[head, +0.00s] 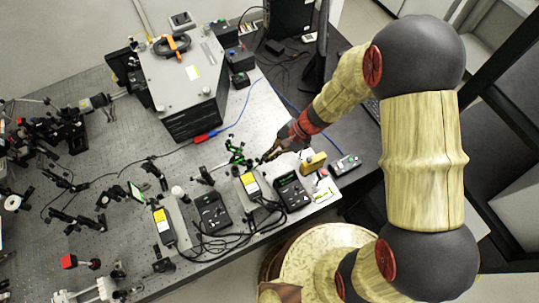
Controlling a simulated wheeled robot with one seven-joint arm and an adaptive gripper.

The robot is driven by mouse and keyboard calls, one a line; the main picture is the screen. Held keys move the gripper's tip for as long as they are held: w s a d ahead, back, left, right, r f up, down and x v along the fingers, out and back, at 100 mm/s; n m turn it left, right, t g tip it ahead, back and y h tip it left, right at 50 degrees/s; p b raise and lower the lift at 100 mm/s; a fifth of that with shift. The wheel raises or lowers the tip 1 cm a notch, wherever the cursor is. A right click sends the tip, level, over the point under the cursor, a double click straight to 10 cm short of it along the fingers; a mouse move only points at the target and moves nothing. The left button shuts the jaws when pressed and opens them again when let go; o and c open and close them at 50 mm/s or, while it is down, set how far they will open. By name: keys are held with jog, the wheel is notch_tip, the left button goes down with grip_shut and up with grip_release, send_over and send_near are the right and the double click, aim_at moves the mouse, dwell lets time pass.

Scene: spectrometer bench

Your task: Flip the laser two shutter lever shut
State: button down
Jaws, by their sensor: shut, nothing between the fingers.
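Two laser heads with yellow labels stand on the optical bench in the head view. One laser (250,184) is nearer my arm; the other laser (161,222) is farther left. Which is laser two cannot be read at this size. The shutter levers are too small to make out. My gripper (266,157) is shut and empty, just above and right of the nearer laser's far end in the picture. A green-lit optic (236,150) is just left of my gripper. Whether the gripper touches anything cannot be told.
Two black controller boxes (213,211) (292,191) stand beside the lasers, with loose black cables in front. A yellow box (313,162) is right of my gripper. A large grey-topped unit (180,75) stands behind. Dense optics fill the left side of the bench (110,150).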

aim_at(259, 162)
jog(key=shift+a+r, duration=0.1)
jog(key=shift+r, duration=0.05)
jog(key=r+h+p, duration=0.1)
jog(key=p, duration=0.1)
jog(key=s+a+r+t+h+p, duration=0.1)
jog(key=p, duration=0.1)
jog(key=a+r+t+h+p, duration=0.1)
jog(key=r+p, duration=0.1)
jog(key=shift+s+a+h, duration=0.25)
jog(key=shift+s+h, duration=0.1)
jog(key=shift+h, duration=0.05)
jog(key=shift+s+a+r, duration=0.2)
jog(key=shift+a, duration=0.15)
jog(key=shift+p, duration=0.3)
jog(key=shift+r, duration=0.15)
jog(key=shift+r+p, duration=0.65)
jog(key=shift+r, duration=0.05)
